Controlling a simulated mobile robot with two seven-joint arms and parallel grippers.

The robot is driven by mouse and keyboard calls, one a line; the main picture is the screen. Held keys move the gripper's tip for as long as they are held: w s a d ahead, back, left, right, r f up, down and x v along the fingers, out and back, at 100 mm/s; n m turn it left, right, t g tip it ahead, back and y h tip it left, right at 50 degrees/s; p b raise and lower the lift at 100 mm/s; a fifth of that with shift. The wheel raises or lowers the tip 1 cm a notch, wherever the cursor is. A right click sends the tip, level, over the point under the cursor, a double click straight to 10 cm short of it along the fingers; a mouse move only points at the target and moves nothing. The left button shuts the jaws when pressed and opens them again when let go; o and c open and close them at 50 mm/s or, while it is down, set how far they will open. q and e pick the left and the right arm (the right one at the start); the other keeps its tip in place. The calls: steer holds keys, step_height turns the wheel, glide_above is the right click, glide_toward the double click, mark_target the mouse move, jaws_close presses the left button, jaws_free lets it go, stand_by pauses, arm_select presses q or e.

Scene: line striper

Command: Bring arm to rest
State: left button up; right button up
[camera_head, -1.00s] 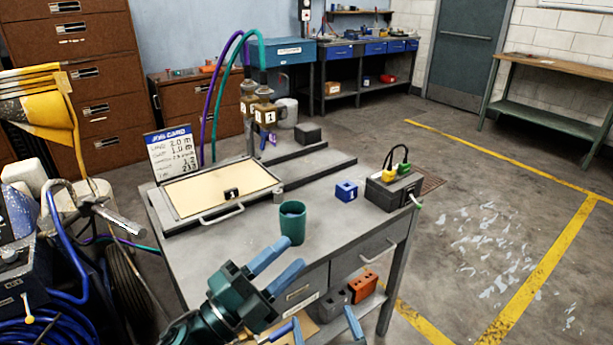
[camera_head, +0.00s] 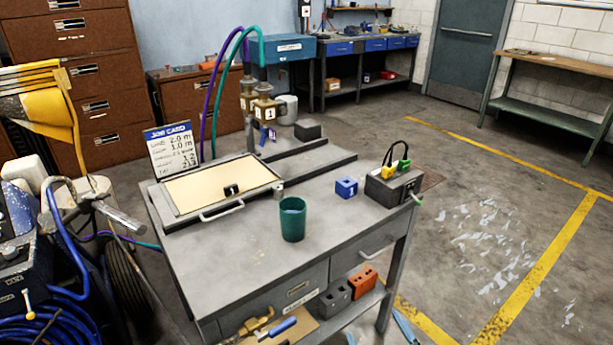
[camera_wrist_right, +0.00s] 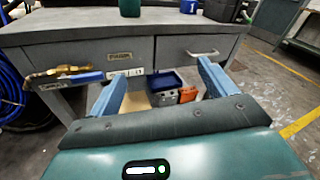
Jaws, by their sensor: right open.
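My right gripper (camera_head: 377,329) shows at the bottom edge of the head view, where only its blue fingertips are in frame, low in front of the bench (camera_head: 335,247). In the right wrist view its two blue fingers (camera_wrist_right: 160,80) are spread wide with nothing between their tips. They point toward the bench front and the lower shelf, apart from both. My left gripper is in neither view.
A brass fitting with a blue handle (camera_head: 283,327) is low at the bench front; its support is unclear. The bench top holds a green cup (camera_head: 292,220), a blue block (camera_head: 346,188) and a grey box (camera_head: 393,187). A hose cart stands left; open floor lies right.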

steer(key=s+d+f+m+g, duration=0.25)
steer(key=s+m, duration=0.45)
steer(key=m, duration=1)
steer(key=s+d+f+m+g, duration=0.1)
steer(key=s+d+m+g, duration=0.5)
steer(key=m, duration=1.1)
steer(key=a+r+m+t+h+p, duration=0.1)
steer(key=a+r+m+t+p, duration=0.1)
steer(key=a+m, duration=0.3)
steer(key=a+p, duration=0.1)
steer(key=a, duration=0.2)
steer(key=shift+s+r+m+t+p, duration=0.25)
steer(key=shift+m+t+p, duration=0.05)
steer(key=shift+t, duration=0.05)
steer(key=shift+a, duration=0.1)
